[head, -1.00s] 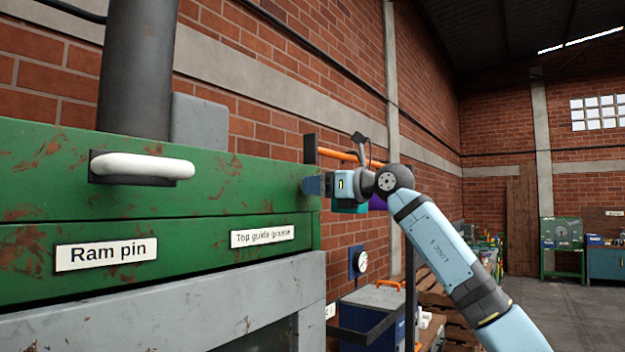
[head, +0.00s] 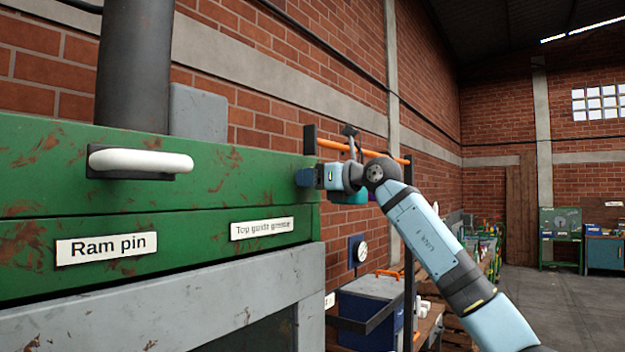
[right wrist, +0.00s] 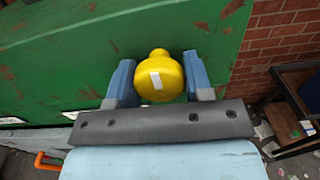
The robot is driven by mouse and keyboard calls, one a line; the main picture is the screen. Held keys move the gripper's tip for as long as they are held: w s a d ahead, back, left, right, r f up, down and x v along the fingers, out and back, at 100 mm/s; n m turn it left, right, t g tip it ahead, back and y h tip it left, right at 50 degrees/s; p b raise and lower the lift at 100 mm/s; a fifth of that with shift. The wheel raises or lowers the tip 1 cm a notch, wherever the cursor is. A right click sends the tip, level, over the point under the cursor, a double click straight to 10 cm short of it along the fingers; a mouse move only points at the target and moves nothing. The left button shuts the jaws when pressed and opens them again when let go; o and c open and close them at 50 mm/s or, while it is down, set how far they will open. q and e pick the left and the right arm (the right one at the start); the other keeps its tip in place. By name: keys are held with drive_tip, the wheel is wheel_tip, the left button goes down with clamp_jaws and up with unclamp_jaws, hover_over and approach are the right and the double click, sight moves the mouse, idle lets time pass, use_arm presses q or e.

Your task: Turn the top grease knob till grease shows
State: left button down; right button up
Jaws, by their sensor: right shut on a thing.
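The grease knob (right wrist: 160,76) is a round yellow knob with a white mark, on the green press face in the right wrist view. My right gripper (right wrist: 158,84) has one blue finger on each side of it and is shut on it. In the head view my right gripper (head: 306,178) is at the right end of the green beam (head: 235,180), above and right of the "Top guide grease" label (head: 262,229). Its fingers hide the knob there. My left gripper is in neither view.
A white handle (head: 140,162) sticks out from the green beam above the "Ram pin" label (head: 107,248). An orange bar on a dark rack (head: 310,140) stands behind my right gripper. A round gauge (head: 362,252) and a blue box (head: 372,300) are below. Open floor lies far right.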

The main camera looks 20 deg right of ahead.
drive_tip(key=shift+m, duration=0.3)
drive_tip(key=m+b, duration=0.1)
drive_tip(key=m, duration=0.3)
drive_tip(key=shift+f, duration=0.1)
drive_tip(key=m+b, duration=0.1)
drive_tip(key=m, duration=0.3)
drive_tip(key=shift+m+b, duration=0.3)
drive_tip(key=shift+b, duration=0.1)
drive_tip(key=m+b, duration=0.1)
drive_tip(key=m, duration=0.3)
drive_tip(key=shift+a+m+b, duration=0.1)
drive_tip(key=shift+m+b, duration=0.65)
drive_tip(key=shift+m, duration=1.45)
drive_tip(key=shift+r, duration=0.2)
drive_tip(key=o, duration=0.9)
